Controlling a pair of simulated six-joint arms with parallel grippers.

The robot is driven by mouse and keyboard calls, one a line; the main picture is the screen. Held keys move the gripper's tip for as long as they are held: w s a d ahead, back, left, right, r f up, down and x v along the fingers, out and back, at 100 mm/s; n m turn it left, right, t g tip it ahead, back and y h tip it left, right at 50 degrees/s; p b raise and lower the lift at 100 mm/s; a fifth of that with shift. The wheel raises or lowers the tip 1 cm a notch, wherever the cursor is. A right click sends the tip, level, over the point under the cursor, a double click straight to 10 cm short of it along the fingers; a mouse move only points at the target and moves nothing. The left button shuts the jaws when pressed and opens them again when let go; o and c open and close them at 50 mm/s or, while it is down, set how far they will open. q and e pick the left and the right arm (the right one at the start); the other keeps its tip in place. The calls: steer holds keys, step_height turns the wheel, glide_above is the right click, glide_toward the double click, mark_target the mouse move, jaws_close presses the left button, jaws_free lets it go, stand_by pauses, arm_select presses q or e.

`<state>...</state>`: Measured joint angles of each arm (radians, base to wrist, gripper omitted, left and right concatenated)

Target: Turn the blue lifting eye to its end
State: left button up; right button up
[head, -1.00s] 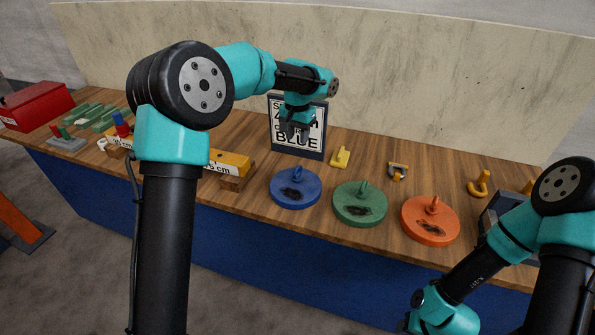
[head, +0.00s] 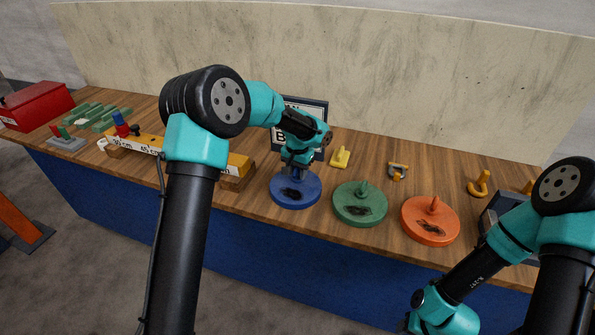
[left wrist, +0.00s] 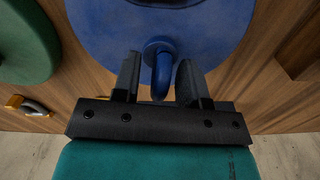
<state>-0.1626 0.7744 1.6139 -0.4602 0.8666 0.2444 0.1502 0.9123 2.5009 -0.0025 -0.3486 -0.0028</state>
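The blue lifting eye (left wrist: 161,70) stands upright on the blue disc (head: 296,197) in the middle of the bench. In the left wrist view the blue disc (left wrist: 215,25) fills the upper middle. My left gripper (left wrist: 160,75) is open, its two fingers on either side of the eye, with a gap visible on the right side. In the head view my left gripper (head: 294,172) is over the blue disc and hides most of the eye. My right gripper is out of view; only its arm shows at the lower right.
A green disc (head: 359,213) and an orange disc (head: 429,229) with their own eyes stand to the right. Behind are a yellow part (head: 340,157), a shackle (head: 397,171) and a sign (head: 313,104). A yellow bar (head: 238,165) lies to the left.

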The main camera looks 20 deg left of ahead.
arm_select(q)
jaws_close()
stand_by(0.4)
steer(key=shift+n, duration=0.3)
steer(key=n, duration=1.4)
steer(key=shift+n, duration=0.4)
steer(key=n, duration=0.4)
steer(key=shift+n, duration=0.4)
